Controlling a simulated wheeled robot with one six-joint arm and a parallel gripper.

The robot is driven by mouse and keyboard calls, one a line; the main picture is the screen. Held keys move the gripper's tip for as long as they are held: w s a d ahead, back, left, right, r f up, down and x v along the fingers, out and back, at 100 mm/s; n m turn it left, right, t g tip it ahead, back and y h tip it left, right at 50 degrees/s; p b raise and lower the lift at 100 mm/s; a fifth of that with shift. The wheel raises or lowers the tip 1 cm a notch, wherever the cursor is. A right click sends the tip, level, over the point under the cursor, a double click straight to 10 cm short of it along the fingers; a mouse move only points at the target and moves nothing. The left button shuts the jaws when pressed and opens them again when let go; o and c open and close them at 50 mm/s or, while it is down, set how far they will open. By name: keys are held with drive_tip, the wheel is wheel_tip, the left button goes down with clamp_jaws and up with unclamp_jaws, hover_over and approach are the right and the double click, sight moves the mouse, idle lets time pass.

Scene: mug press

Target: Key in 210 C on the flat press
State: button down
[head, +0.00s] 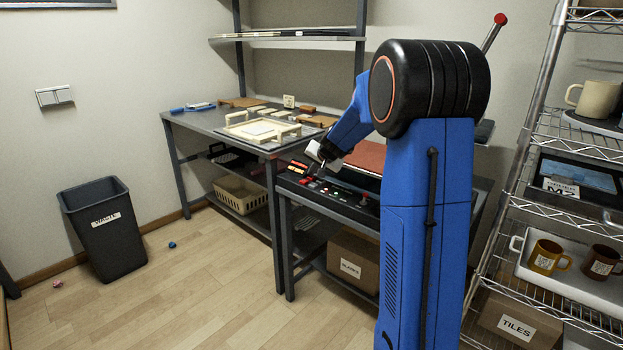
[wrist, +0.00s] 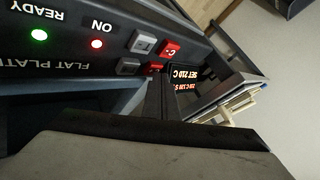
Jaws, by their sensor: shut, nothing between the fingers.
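The flat press control panel (head: 325,192) is in front of my gripper (head: 316,170) in the head view. In the wrist view the panel appears upside down, with the label "FLAT PLATEN" partly cut off. Its display (wrist: 186,76) shows "SET 210 C" and a second, smaller line that is partly hidden. Grey buttons (wrist: 143,42) and red buttons (wrist: 170,49) sit beside the display. My gripper (wrist: 155,82) is shut and empty. Its tip overlaps the edge of the lower red button (wrist: 153,67); I cannot tell whether it touches.
A green READY light (wrist: 40,35) and a red ON light (wrist: 97,43) are lit. A workbench (head: 205,121) with trays and blocks stands left of the press. A wire shelf (head: 575,135) with mugs stands at the right. The floor around the waste bin (head: 105,240) is mostly clear.

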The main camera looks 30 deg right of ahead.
sight(313, 179)
drive_tip(key=shift+r, duration=0.65)
drive_tip(key=shift+r, duration=2.5)
drive_tip(key=s+a+r+n+g+y, duration=0.1)
drive_tip(key=s+a+n, duration=0.2)
drive_tip(key=s+a, duration=0.8)
drive_tip(key=s+a+r+n+g, duration=0.15)
drive_tip(key=s+a, duration=0.55)
drive_tip(key=s, duration=0.7)
drive_tip(key=s+a+f+n, duration=0.1)
drive_tip(key=s+f, duration=0.2)
drive_tip(key=s, duration=0.5)
drive_tip(key=s+a+f+n+g, duration=0.1)
drive_tip(key=s+f+n, duration=0.1)
drive_tip(key=s, duration=0.7)
drive_tip(key=s+a+f+n+g, duration=0.1)
drive_tip(key=s+a+f+n, duration=0.1)
drive_tip(key=s, duration=0.7)
drive_tip(key=shift+s+f, duration=0.15)
drive_tip(key=shift+f, duration=0.65)
